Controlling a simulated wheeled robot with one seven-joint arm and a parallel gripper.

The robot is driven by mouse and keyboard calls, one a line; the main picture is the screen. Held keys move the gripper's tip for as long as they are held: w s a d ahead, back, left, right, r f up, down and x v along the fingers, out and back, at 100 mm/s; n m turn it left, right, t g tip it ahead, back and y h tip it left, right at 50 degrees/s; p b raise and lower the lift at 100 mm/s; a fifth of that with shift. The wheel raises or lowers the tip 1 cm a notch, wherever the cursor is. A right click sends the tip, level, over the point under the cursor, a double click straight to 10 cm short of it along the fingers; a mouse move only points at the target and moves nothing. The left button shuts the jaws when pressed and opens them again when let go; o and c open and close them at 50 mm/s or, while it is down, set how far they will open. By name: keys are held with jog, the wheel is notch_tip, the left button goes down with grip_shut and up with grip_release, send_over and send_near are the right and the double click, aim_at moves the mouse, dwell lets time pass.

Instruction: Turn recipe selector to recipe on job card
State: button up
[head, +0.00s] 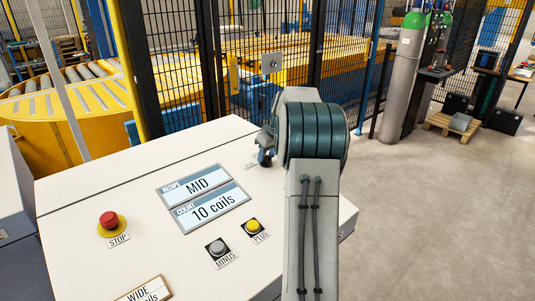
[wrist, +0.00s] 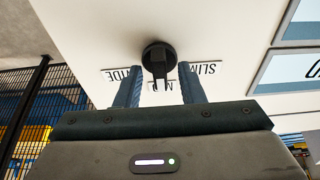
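The recipe selector is a black knob (wrist: 158,58) on the white panel in the wrist view. Its bar points toward the middle label, MID, with WIDE (wrist: 123,75) on the left and SLIM (wrist: 203,70) on the right, all upside down. My gripper (wrist: 160,84) is open, its two blue fingers either side of the knob's bar with gaps showing. The recipe display (head: 197,184) reads MID.
The count display (head: 210,207) reads 10 coils. A red STOP button (head: 109,220), a grey MINUS button (head: 217,247) and a yellow PLUS button (head: 253,226) sit on the panel (head: 100,190). Black mesh fencing (head: 180,60) stands behind it.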

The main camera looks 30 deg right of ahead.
grip_shut()
jog(key=shift+m, duration=0.3)
jog(key=m+h, duration=0.1)
jog(key=m, duration=0.4)
jog(key=shift+m, duration=0.4)
jog(key=m+h+p, duration=0.1)
jog(key=m, duration=0.4)
jog(key=shift+m+g, duration=0.3)
jog(key=shift+g, duration=0.1)
jog(key=shift+p, duration=0.3)
grip_release()
